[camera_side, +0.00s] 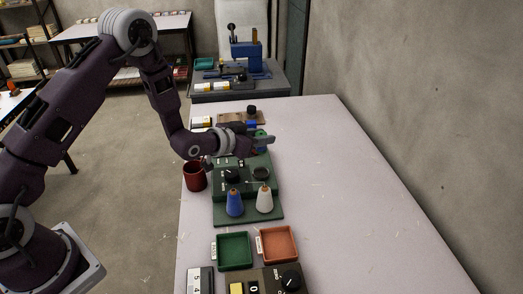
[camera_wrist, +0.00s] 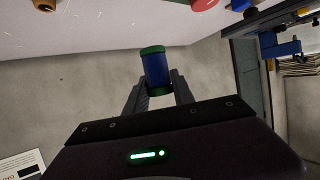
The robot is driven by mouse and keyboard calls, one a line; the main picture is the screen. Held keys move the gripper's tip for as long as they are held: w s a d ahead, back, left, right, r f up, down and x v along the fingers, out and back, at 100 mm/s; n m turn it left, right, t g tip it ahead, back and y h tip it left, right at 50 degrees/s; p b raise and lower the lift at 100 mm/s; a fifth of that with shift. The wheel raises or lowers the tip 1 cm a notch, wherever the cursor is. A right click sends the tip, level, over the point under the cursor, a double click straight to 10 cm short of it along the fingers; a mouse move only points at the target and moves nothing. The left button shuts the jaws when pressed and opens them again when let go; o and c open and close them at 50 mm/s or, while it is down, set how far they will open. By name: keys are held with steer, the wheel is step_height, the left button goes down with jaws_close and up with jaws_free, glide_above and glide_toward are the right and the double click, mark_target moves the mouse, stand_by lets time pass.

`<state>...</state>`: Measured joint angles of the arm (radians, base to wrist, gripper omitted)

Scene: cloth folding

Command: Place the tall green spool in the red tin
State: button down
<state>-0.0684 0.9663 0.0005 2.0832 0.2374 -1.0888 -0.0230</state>
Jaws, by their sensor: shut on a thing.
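My gripper (camera_wrist: 159,92) is shut on a spool (camera_wrist: 156,72) with a dark blue body and green ends. The spool stands out beyond the fingertips and tilts slightly in the wrist view. In the side view my gripper (camera_side: 264,140) is above the far part of the table, over the back of the green machine, and the spool (camera_side: 262,146) is small and partly covered by the fingers. The dark red tin (camera_side: 195,178) stands at the table's left edge, left of the machine and nearer the camera than my gripper. Its inside is not clearly visible.
The green machine (camera_side: 248,213) carries a blue cone (camera_side: 235,204) and a white cone (camera_side: 264,200). A green tray (camera_side: 233,250) and an orange tray (camera_side: 278,244) lie in front. A brown board with a dark knob is behind my gripper. The table's right side (camera_side: 350,200) is clear.

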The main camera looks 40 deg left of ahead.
steer(key=shift+r, duration=0.25)
steer(key=shift+a, duration=0.1)
steer(key=s+a, duration=0.5)
steer(key=a, duration=0.5)
steer(key=r, duration=0.2)
glide_above(195, 176)
steer(key=w+a, duration=0.2)
steer(key=a, duration=0.1)
step_height(195, 176, down, 11)
steer(key=shift+d+f, duration=0.1)
steer(key=shift+d, duration=0.05)
steer(key=c, duration=1)
jaws_free()
